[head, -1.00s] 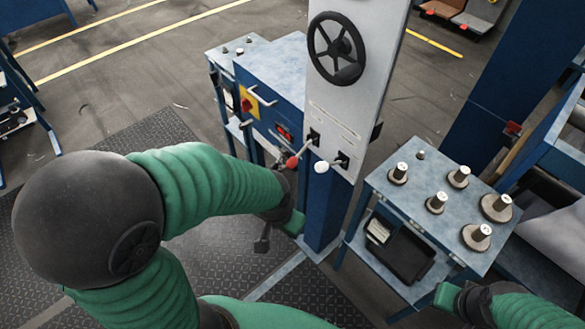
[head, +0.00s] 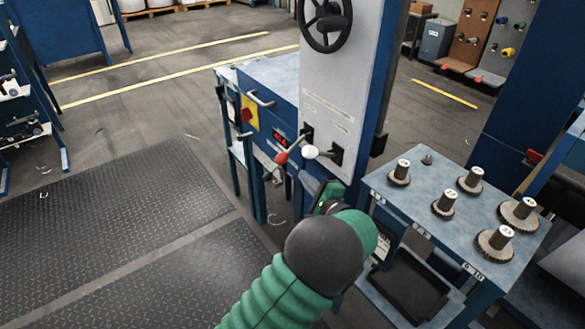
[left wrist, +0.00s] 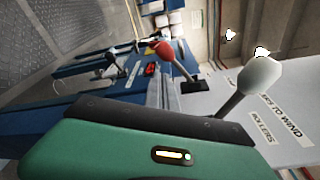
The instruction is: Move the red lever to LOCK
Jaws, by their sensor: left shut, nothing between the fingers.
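The red lever (head: 282,158) has a red ball knob on a pale rod and sticks out from the lower front of the grey column. It also shows in the left wrist view (left wrist: 166,49). A white-knobbed lever (head: 310,151) is just right of it, and in the left wrist view (left wrist: 260,75) it is the nearer one. My left gripper (head: 312,186) is shut and empty, just below the two levers; its fingertips are partly hidden by my arm. I see no clear contact with either knob. No LOCK marking is readable. My right gripper is out of view.
A black handwheel (head: 325,22) is higher on the column. A blue cabinet with a yellow-and-red switch (head: 248,112) stands to the left. A side table (head: 400,199) with several gear-like parts stands to the right. The floor mats (head: 110,220) at left are clear.

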